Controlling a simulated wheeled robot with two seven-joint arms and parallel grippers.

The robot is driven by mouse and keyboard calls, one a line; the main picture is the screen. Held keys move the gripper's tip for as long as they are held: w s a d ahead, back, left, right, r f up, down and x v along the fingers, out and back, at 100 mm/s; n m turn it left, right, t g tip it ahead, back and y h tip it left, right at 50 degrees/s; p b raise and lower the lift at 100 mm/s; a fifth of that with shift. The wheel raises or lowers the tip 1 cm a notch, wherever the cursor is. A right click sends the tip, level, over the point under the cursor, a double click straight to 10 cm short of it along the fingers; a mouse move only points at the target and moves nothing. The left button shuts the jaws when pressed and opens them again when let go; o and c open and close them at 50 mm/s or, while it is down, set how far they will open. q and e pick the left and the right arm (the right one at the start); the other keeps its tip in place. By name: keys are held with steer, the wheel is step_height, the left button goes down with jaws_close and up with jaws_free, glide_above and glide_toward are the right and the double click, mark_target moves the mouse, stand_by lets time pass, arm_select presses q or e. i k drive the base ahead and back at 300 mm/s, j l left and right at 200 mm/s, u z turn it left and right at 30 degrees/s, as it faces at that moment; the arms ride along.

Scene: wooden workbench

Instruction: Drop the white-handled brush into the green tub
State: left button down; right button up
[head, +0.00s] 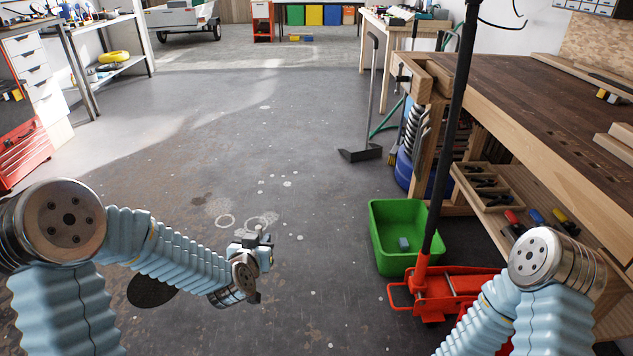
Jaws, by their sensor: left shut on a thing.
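The green tub (381,252) stands on the floor right of centre, open at the top, with a small grey-blue block (403,243) inside. My left gripper (265,248) is above the floor to the left of the tub and apart from it. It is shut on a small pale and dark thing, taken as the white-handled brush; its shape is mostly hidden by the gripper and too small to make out. My right arm shows at the lower right, but its gripper is not in view.
A red floor jack (444,288) with a tall black handle stands right in front of the tub. The wooden workbench (540,100) with a lower shelf runs along the right. The floor between my left gripper and the tub is clear.

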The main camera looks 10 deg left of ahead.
mark_target(390, 232)
steer(key=i+j+u, duration=0.2)
steer(key=i+u, duration=0.15)
steer(key=i+j+u, duration=0.15)
steer(key=i+u, duration=0.25)
steer(key=i+z, duration=0.45)
steer(key=i+j+z, duration=0.3)
steer(key=i+z, duration=0.4)
steer(key=z, duration=0.25)
steer(key=i+j+z, duration=0.1)
steer(key=i+z, duration=0.15)
steer(key=z, duration=0.2)
steer(key=i+j+z, duration=0.15)
steer(key=z, duration=0.35)
steer(key=i+j+z, duration=0.25)
steer(key=z, duration=0.2)
